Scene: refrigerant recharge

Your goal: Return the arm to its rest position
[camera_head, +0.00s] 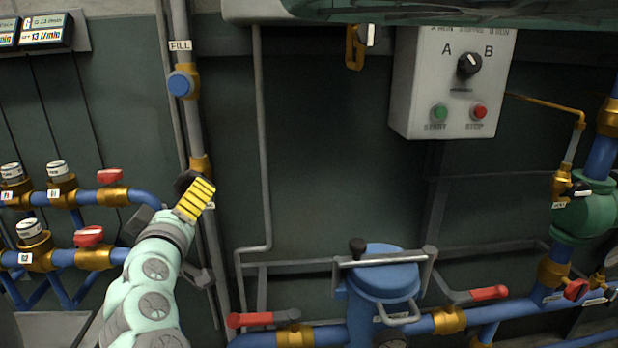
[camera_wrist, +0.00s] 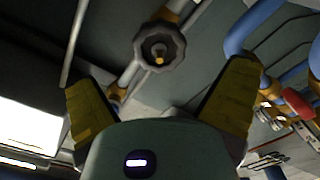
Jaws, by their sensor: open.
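My gripper (camera_head: 187,195) is in the left part of the head view, at the end of my pale green arm. It is in front of the vertical fill pipe, below the FILL label. In the wrist view my gripper (camera_wrist: 160,98) shows two yellow fingers spread wide apart with nothing between them. A dark round handwheel (camera_wrist: 159,52) is seen beyond the fingers in the wrist view. From these frames I cannot tell whether the gripper touches the pipe.
Valves with red handles (camera_head: 110,176) stand left of the arm. A blue strainer (camera_head: 383,275) with a clamp bar is at lower centre. A control box (camera_head: 452,85) hangs at upper right. A blue-capped valve (camera_head: 181,84) sits above my gripper. The dark wall panel between is clear.

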